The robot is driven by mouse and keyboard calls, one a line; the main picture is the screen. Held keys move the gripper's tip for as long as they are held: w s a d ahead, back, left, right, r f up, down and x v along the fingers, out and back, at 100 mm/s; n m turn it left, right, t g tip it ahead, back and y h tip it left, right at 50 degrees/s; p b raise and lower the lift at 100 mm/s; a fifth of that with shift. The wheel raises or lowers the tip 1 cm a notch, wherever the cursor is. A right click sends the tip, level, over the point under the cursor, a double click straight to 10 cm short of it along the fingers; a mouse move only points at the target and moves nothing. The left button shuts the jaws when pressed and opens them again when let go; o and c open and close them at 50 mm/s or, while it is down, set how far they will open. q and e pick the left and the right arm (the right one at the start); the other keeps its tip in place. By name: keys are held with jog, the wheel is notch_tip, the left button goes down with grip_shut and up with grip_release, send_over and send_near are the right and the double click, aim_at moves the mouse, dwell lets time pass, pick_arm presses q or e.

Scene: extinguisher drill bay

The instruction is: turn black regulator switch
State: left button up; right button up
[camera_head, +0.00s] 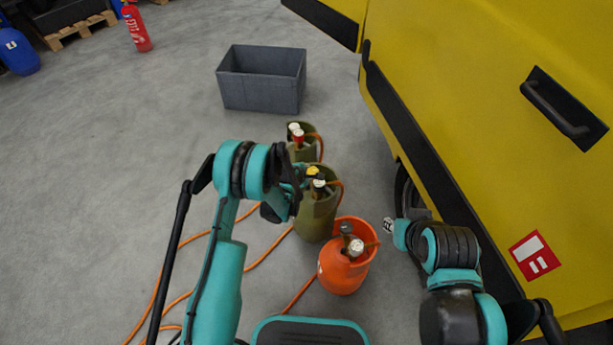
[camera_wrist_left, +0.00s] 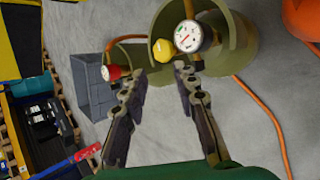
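The orange gas cylinder (camera_head: 342,272) stands nearest me, with a dark, blackish knob (camera_head: 346,228) and a white-faced gauge (camera_head: 356,247) on top. In the left wrist view only part of the orange cylinder (camera_wrist_left: 304,20) shows at the upper right corner, and its dark knob is out of frame. My left gripper (camera_head: 299,180) is beside the top of the middle green cylinder (camera_head: 315,222). In the left wrist view my left gripper (camera_wrist_left: 160,75) is open and empty, its fingers below the yellow knob (camera_wrist_left: 162,50). My right gripper (camera_head: 389,227) is right of the orange cylinder, mostly hidden by its arm.
A farther green cylinder (camera_head: 302,152) has a red knob (camera_head: 298,136). Orange hoses (camera_head: 264,254) lie on the floor. A grey crate (camera_head: 261,93) stands behind, a yellow vehicle (camera_head: 480,90) on the right. The floor at left is mostly clear.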

aim_at(308, 187)
pick_arm(q)
jog(key=f+g, duration=0.2)
jog(key=f, duration=0.1)
jog(key=f+n+g+h, duration=0.1)
jog(key=f+g, duration=0.1)
jog(key=f, duration=0.1)
jog(key=w+f+g+h, duration=0.1)
jog(key=f+g, duration=0.1)
jog(key=f, duration=0.1)
jog(key=shift+a+n+g, duration=0.1)
jog(key=shift+n+g, duration=0.2)
jog(key=shift+g, duration=0.1)
grip_shut()
